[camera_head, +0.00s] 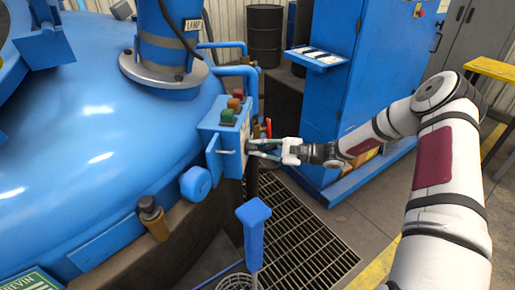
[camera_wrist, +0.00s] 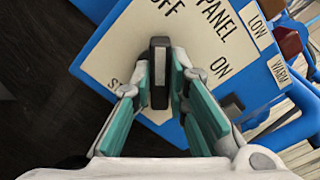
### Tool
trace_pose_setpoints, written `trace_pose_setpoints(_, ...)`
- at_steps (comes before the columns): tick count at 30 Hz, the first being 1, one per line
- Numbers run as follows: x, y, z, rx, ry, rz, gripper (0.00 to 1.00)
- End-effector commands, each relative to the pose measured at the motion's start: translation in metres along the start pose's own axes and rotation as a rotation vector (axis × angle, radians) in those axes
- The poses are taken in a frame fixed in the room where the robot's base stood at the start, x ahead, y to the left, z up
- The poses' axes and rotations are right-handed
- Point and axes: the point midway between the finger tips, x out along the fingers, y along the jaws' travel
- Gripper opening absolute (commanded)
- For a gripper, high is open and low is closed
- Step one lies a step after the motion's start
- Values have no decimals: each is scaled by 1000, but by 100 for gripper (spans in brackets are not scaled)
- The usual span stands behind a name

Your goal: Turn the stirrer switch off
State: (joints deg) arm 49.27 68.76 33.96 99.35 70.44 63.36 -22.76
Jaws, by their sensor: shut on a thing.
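The blue control box (camera_head: 212,143) stands beside the large blue furnace lid in the head view, its front face turned towards my gripper (camera_head: 256,147). In the wrist view, its cream panel plate (camera_wrist: 112,66) carries partly visible lettering, including "PANEL", "OFF" and "ON". A black switch handle (camera_wrist: 159,72) stands out from the plate, upright in the picture, its upper end just below the "OFF" letters. "ON" lies to its right. My gripper is shut on the handle, with one teal-padded finger on each side. The finger pads hide part of the plate and its lower lettering.
Coloured buttons (camera_head: 232,106) top the box. A blue cabinet (camera_head: 345,70) stands behind my arm.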

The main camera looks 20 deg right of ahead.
Motion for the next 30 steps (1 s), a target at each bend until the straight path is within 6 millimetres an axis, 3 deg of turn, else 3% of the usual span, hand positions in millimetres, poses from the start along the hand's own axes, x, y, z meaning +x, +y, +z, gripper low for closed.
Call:
trace_pose_setpoints(4,-1,1,-1,-1,3,3,0)
trace_pose_setpoints(5,-1,1,-1,-1,3,3,22)
trace_pose_setpoints(7,-1,1,-1,0,3,3,35)
trace_pose_setpoints(20,-10,0,-1,0,3,0,35)
trace_pose_setpoints(30,-74,0,-1,-1,5,-1,35)
